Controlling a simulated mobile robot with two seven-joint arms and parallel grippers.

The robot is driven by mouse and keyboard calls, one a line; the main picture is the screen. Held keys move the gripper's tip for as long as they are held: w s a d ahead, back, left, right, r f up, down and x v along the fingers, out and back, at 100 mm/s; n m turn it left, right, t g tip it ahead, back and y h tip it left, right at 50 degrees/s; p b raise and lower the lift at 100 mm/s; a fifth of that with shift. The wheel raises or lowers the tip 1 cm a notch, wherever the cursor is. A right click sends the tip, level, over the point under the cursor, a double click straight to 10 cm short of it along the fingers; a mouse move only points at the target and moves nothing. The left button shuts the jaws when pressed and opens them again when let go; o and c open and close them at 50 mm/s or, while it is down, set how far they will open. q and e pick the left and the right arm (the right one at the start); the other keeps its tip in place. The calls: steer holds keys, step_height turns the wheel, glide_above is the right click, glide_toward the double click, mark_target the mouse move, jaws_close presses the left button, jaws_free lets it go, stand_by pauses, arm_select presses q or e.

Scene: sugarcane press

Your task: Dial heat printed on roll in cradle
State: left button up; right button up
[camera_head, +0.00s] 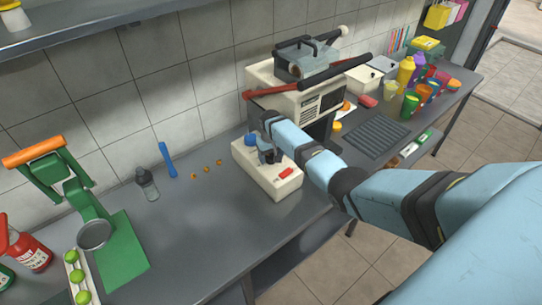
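A white control box (259,182) sits on the steel counter, with a blue round knob (250,139) at its back left and a red switch (286,173) at its front right. My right gripper (267,157) points down over the box, close to the knob. Its fingers are small and dark, partly hidden by my wrist, so I cannot tell whether they are open or touch anything. Behind it stands a cream machine (284,102) with a grey cradle (316,58) on top. A roll seems to lie in the cradle; any print is too small to read. My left gripper is out of view.
A green press (122,250), a bottle (147,184) and a blue stick (167,159) are on the left. Colourful cups (410,104) and a dark ribbed mat (377,136) are on the right. The counter middle (205,225) is clear.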

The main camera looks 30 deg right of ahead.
mark_target(271, 156)
stand_by(0.3)
step_height(271, 156, up, 14)
steer(key=b, duration=0.1)
stand_by(0.3)
steer(key=shift+f, duration=0.15)
